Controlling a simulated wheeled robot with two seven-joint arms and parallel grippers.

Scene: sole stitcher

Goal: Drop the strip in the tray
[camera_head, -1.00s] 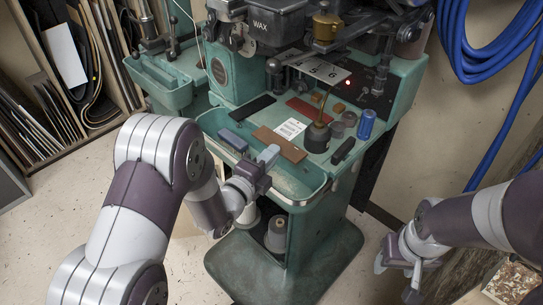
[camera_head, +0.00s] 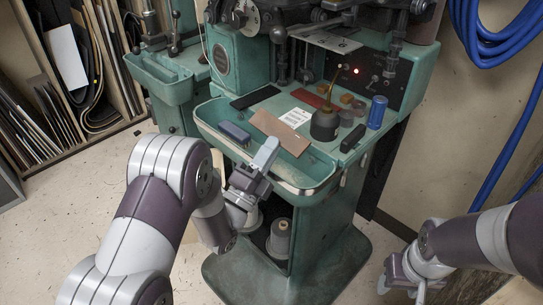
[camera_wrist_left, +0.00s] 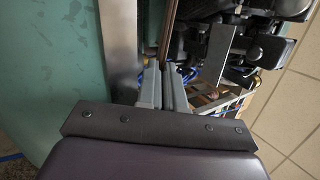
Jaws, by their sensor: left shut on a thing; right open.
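The brown strip (camera_head: 279,132) shows above the green tray (camera_head: 312,172) on the front of the machine. My left gripper (camera_head: 267,153) is shut on its near edge, at the tray's front. In the left wrist view the strip (camera_wrist_left: 168,35) is a thin edge-on line running up from between the closed fingers (camera_wrist_left: 163,88). I cannot tell whether the strip touches the tray floor; it hides part of it. My right gripper (camera_head: 402,286) is open and empty, low at the right, apart from the machine.
On the tray and the bench behind it lie a blue block (camera_head: 234,132), a black strip (camera_head: 255,97), a white card (camera_head: 296,117), a dark oil can (camera_head: 324,124) and a blue cylinder (camera_head: 377,113). A spool (camera_head: 281,240) stands below. Blue hoses hang at the right.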

